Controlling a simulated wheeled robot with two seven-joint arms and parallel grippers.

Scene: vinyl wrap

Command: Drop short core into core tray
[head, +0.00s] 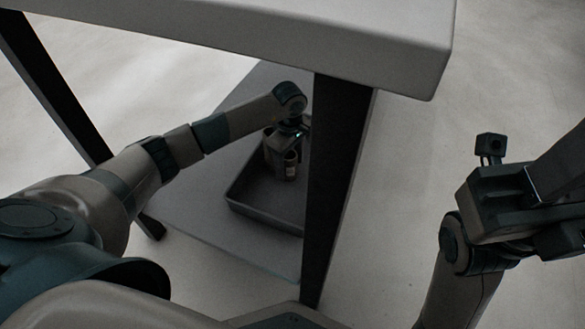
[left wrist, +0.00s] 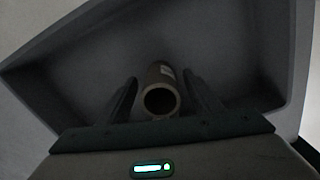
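The short core (head: 291,168) is a small hollow brown tube with a pale label. It stands in the dark core tray (head: 262,212), under the table. In the left wrist view the core (left wrist: 160,92) shows its open end between the two fingers. My left gripper (head: 284,148) reaches down over the tray from the left. In the left wrist view my left gripper (left wrist: 160,78) is open, with a narrow gap on each side of the core. The core tray (left wrist: 65,45) fills most of that view. My right gripper (head: 548,195) is at the right, its fingers unclear.
A grey table top (head: 300,30) overhangs the tray, and a dark table leg (head: 335,180) hides the tray's right side. The tray sits on a low grey board (head: 190,205). The floor between the leg and my right arm is clear.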

